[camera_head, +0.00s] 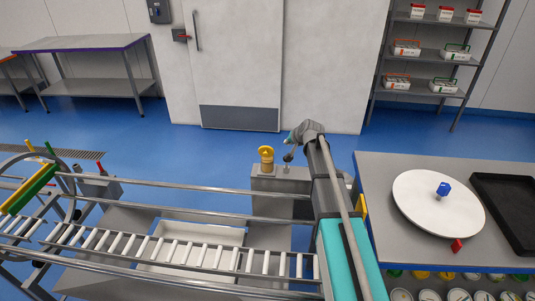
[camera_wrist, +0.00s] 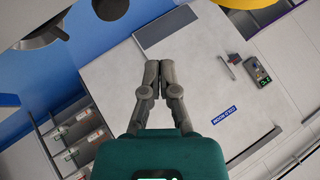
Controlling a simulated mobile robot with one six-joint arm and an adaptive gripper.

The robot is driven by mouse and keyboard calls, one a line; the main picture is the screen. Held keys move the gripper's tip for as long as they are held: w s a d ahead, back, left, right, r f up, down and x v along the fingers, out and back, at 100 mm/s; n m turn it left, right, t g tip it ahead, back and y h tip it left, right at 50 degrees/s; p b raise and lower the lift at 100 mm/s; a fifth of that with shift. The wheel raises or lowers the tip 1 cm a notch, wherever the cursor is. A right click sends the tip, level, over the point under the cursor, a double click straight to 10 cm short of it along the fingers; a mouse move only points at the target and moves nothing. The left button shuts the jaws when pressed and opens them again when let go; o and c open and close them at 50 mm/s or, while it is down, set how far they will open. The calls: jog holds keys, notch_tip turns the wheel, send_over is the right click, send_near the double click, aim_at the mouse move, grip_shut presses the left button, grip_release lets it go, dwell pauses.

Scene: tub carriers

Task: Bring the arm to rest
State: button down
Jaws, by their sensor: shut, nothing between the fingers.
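My gripper (camera_wrist: 159,66) is shut and empty in the wrist view, its two grey fingers together beyond the teal wrist housing. In the head view my arm stretches forward between the roller conveyor and the right-hand table, bending at its far end. The gripper is small there, and its fingers are hard to make out. The fingers seem to touch nothing; the pale door (camera_wrist: 205,85) fills the background behind them in the wrist view.
The roller conveyor (camera_head: 180,215) with metal rails lies to the left. A yellow fixture (camera_head: 266,154) on a grey cabinet stands close to the arm's far end. The table (camera_head: 385,178) on the right bears a white disc (camera_head: 420,205) and a black tray (camera_head: 510,205). Blue floor lies clear beyond.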

jog(key=shift+s, duration=0.1)
jog(key=s+f+n+g+h, duration=0.1)
jog(key=s+f+g, duration=0.1)
jog(key=s, duration=1)
jog(key=s+f+n+g+h, duration=0.1)
jog(key=s+g, duration=0.2)
jog(key=s, duration=0.8)
jog(key=s+f+n+g+h, duration=0.1)
jog(key=s+f+n+g, duration=0.1)
jog(key=s, duration=1)
jog(key=shift+s+d+f+g+h, duration=0.3)
jog(key=shift+g+h, duration=0.1)
jog(key=shift+g, duration=0.3)
